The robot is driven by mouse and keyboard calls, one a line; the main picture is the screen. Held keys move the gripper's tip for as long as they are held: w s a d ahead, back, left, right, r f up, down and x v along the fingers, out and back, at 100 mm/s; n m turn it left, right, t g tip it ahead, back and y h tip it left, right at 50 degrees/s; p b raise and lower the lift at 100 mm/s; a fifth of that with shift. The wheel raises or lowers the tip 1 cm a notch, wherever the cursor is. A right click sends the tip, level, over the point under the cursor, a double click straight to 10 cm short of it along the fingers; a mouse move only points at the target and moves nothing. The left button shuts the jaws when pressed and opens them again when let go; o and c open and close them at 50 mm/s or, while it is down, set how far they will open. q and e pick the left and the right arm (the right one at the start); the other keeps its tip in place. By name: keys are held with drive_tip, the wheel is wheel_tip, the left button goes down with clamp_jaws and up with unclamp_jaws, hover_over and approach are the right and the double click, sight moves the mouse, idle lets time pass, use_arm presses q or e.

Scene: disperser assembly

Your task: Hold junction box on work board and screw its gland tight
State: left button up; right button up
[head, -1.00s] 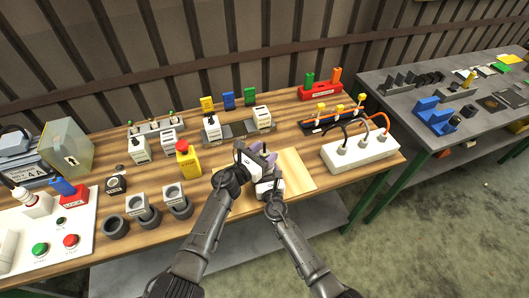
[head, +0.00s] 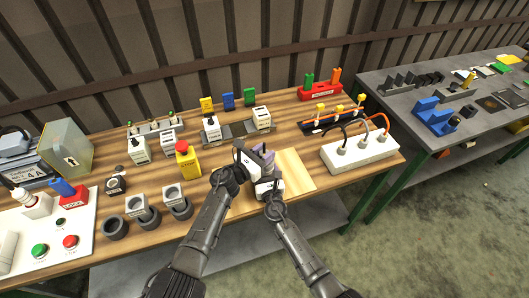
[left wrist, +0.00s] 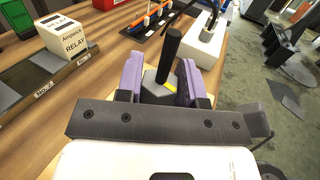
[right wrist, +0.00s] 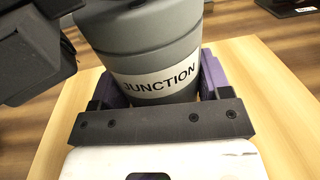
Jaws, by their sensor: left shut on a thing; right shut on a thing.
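The grey, round junction box (right wrist: 145,45) carries a white JUNCTION label in the right wrist view. It sits on the pale wooden work board (head: 296,172). My right gripper (right wrist: 157,85) is shut around the box, one purple finger on each side. My left gripper (left wrist: 163,82) is above it, shut on the grey gland (left wrist: 153,88), from which a black stub (left wrist: 170,55) sticks out. In the head view the grippers hide most of the box and gland. The thread between gland and box cannot be seen.
A white socket block (head: 360,152) with cables stands right of the board. A rail with relay boxes (head: 238,130) is behind. The board's right part is bare. A second, grey table (head: 400,100) stands at right.

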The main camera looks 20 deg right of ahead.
use_arm(q)
drive_tip(key=shift+w+a+f, duration=0.1)
drive_tip(key=shift+a+f, duration=0.05)
drive_tip(key=shift+a, duration=0.05)
idle(0.7)
drive_tip(key=o, duration=0.7)
drive_tip(key=shift+o, duration=1.3)
drive_tip(key=shift+d, duration=0.1)
drive_tip(key=shift+s+a, duration=0.25)
drive_tip(key=shift+a, duration=0.45)
drive_tip(key=v, duration=1)
drive_tip(key=shift+s+a, duration=0.25)
